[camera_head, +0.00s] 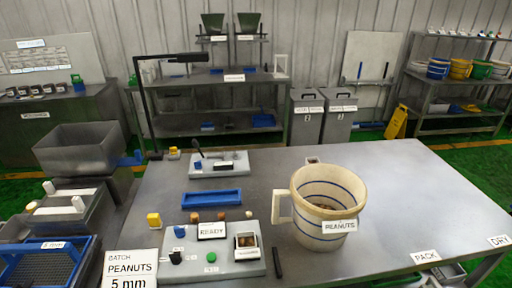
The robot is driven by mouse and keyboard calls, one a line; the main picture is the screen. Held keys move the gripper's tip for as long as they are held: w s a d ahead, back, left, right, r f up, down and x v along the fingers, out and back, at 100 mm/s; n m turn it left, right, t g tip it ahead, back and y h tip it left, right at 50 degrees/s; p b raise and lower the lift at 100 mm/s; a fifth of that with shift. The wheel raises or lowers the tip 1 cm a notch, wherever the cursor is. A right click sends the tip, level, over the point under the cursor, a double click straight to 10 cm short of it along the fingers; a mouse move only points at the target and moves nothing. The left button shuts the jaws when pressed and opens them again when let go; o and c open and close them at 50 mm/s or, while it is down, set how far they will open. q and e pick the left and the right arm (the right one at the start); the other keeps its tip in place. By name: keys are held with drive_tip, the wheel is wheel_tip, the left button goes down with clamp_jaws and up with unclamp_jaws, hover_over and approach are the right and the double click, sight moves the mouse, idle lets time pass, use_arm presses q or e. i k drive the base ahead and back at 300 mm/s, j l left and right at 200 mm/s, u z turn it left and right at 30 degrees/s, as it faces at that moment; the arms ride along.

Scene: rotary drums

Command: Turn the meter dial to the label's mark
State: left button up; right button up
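A grey control box (215,268) at the front of the table carries a "READY" display (212,231), a black knob (175,257), a green button (211,257) and a small open tray (247,245) with brown contents. The black knob may be the meter dial; its pointer and any scale marks are too small to read. A second grey device (218,169) with a black lever stands farther back. Neither of my grippers is in view.
A cream bucket (325,222) labelled "PEANUTS" stands right of the control box. A blue tray (215,198) lies behind the box, and a black rod (278,262) lies beside it. Grey hoppers (82,150) stand at the left. The table's right half (405,200) is mostly clear.

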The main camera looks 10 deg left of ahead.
sight(176, 258)
drive_tip(key=k+u, duration=0.15)
drive_tip(key=u, duration=0.9)
